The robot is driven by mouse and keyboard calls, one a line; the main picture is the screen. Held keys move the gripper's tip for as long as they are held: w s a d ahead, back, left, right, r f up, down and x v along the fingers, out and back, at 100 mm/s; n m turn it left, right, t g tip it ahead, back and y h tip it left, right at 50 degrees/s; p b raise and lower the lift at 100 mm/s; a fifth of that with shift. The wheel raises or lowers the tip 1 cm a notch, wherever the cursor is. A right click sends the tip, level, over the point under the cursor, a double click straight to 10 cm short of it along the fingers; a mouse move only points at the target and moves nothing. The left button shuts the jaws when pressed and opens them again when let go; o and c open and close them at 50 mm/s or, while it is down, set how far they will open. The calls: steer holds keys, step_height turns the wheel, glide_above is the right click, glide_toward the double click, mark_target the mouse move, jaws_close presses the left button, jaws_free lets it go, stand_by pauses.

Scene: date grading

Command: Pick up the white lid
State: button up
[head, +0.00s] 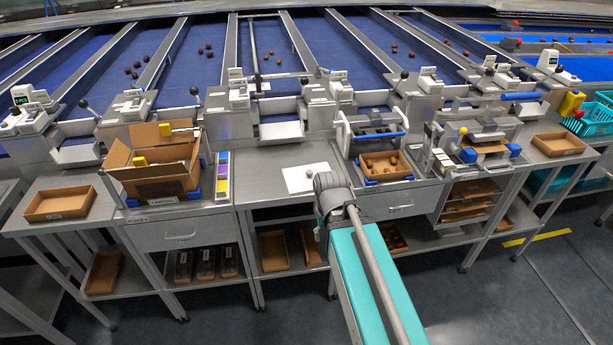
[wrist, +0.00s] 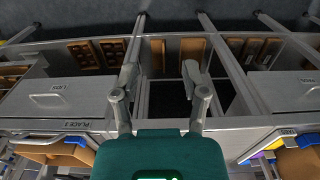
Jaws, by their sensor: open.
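I cannot make out a white lid for certain in either view. A drawer labelled LIDS (wrist: 55,95) is at the left of the wrist view, and it looks shut. It also shows as the drawer front under the bench right of my arm in the head view (head: 398,203). My gripper (wrist: 160,76) is open and empty, its two fingers apart in front of the bench front and the open shelf space between two drawers. In the head view my arm hides most of it.
A flat white sheet (head: 299,179) lies on the bench beside my arm. An open cardboard box (head: 155,170) stands left, and a tray of dates (head: 386,178) stands right. Another drawer (head: 180,233) is at left. Lower shelves hold brown trays (head: 274,250). Floor is clear at front right.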

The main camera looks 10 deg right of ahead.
steer(key=shift+d, duration=0.1)
steer(key=shift+o, duration=1.5)
steer(key=shift+w+r, duration=0.1)
steer(key=shift+w, duration=0.1)
step_height(320, 180, up, 12)
steer(key=m+p, duration=1.2)
steer(key=m, duration=0.5)
glide_above(310, 171)
steer(key=shift+f, duration=0.35)
step_height(310, 171, down, 8)
steer(key=b, duration=0.8)
steer(key=shift+f+b, duration=0.15)
steer(key=shift+b, duration=0.25)
